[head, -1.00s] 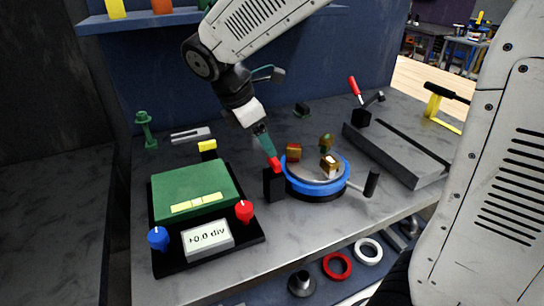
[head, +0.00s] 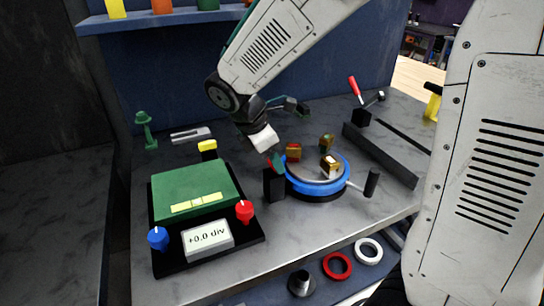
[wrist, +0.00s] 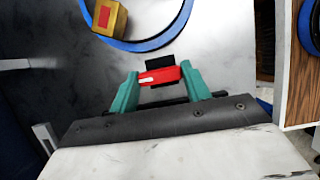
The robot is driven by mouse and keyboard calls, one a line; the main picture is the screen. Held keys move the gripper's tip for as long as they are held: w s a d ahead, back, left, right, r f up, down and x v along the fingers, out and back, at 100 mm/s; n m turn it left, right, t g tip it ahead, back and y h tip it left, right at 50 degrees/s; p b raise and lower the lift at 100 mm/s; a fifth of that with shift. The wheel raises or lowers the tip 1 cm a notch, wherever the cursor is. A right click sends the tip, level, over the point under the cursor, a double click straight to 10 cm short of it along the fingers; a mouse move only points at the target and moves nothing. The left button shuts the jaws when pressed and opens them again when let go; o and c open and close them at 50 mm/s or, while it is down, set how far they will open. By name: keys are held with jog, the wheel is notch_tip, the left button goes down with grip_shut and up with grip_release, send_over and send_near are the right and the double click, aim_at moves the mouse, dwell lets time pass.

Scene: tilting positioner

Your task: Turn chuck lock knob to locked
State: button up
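The chuck lock knob is a red bar with a white mark at its left end in the wrist view (wrist: 165,75). It sits by a black block (head: 274,186) at the left edge of the blue-ringed chuck (head: 318,187). My gripper (wrist: 160,72) has its teal fingers at either end of the red bar, very close to or touching it. I cannot tell if they press on it. In the head view my gripper (head: 276,160) is above the block and hides most of the knob.
Brass-coloured jaws (head: 329,166) stand on the chuck plate near my gripper. A black handle (head: 371,183) sticks out right. A green box (head: 195,190) with a display (head: 207,238) and a red knob (head: 244,211) is at left. A grey rail (head: 380,155) lies at right.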

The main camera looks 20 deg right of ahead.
jog(key=shift+m, duration=0.3)
jog(key=shift+o, duration=0.2)
jog(key=m+g, duration=0.1)
jog(key=m, duration=0.3)
jog(key=shift+w+g, duration=0.15)
jog(key=shift+g, duration=0.25)
jog(key=m+g+y, duration=0.1)
jog(key=m, duration=0.4)
jog(key=shift+w+d, duration=0.1)
jog(key=m+g+y, duration=0.1)
jog(key=m, duration=0.3)
jog(key=shift+d+y, duration=0.1)
jog(key=shift+y, duration=0.3)
jog(key=shift+w+d+m+g+y, duration=0.15)
jog(key=shift+m+y, duration=0.25)
jog(key=shift+m, duration=0.65)
jog(key=shift+s+a+m+g+y, duration=0.15)
jog(key=shift+m+y, duration=0.25)
jog(key=shift+m, duration=0.65)
jog(key=shift+c, duration=0.2)
jog(key=shift+o, duration=0.2)
jog(key=shift+w+d, duration=0.1)
jog(key=shift+c, duration=0.2)
jog(key=o, duration=1)
